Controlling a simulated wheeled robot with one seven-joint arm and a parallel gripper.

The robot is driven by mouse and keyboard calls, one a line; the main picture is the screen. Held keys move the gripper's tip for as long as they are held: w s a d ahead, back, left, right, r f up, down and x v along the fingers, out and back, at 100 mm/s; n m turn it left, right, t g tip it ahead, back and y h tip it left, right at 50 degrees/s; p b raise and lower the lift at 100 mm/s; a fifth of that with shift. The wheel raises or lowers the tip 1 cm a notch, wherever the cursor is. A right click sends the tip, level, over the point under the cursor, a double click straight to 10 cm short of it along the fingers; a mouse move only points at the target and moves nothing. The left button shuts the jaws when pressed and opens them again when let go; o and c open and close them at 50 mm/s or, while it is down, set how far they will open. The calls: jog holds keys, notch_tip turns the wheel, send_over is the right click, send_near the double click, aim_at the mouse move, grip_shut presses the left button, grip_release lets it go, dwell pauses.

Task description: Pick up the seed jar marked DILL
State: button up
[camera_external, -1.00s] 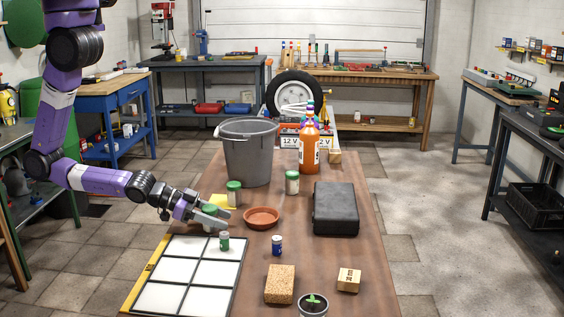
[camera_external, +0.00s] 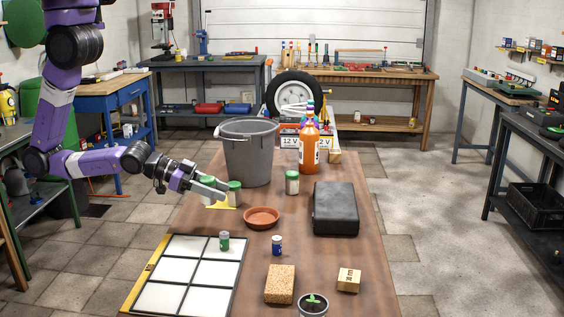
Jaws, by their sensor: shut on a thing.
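My gripper (camera_external: 218,194) is shut on a green-lidded jar (camera_external: 208,181) at the left edge of the brown table (camera_external: 330,265). The jar is upright and appears raised above the table; its body is mostly hidden by the fingers. A second green-lidded jar (camera_external: 235,187) stands just right of the fingertips, and I cannot tell if they touch. A third green-lidded jar (camera_external: 292,184) stands further right. No jar label is readable, so I cannot tell which is marked DILL.
A grey bucket (camera_external: 248,155) stands behind the jars. A terracotta saucer (camera_external: 262,217), a black case (camera_external: 335,208) and an orange bottle (camera_external: 309,150) are to the right. In front are a white-panelled tray (camera_external: 172,298), a small green-capped container (camera_external: 224,241) and a blue one (camera_external: 277,245).

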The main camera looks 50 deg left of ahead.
notch_tip(320, 180, up, 11)
jog(key=p, duration=0.3)
jog(key=shift+w, duration=0.1)
